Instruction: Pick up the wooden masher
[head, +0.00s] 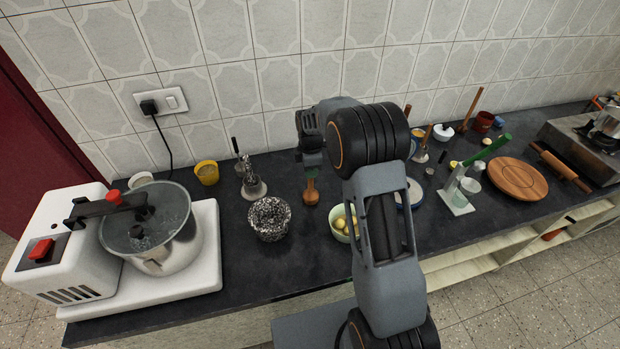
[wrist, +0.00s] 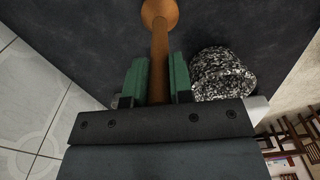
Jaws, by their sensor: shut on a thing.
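The wooden masher shows in the head view as an orange-brown piece (head: 311,191) below my gripper (head: 311,165). In the wrist view the masher (wrist: 159,50) has a round wooden head at the top and a handle running down between the green fingers. My gripper (wrist: 160,80) is shut on the handle, one finger on each side. The upper end of the handle is hidden by my gripper. I cannot tell whether the masher's head touches the dark counter.
A black-and-white speckled bowl (head: 269,218) stands close by on the left; it also shows in the wrist view (wrist: 222,76). A pale bowl with yellow items (head: 341,233) is to the right. A metal tool (head: 252,186) and yellow cup (head: 207,172) stand left. A tiled wall (head: 280,85) rises behind.

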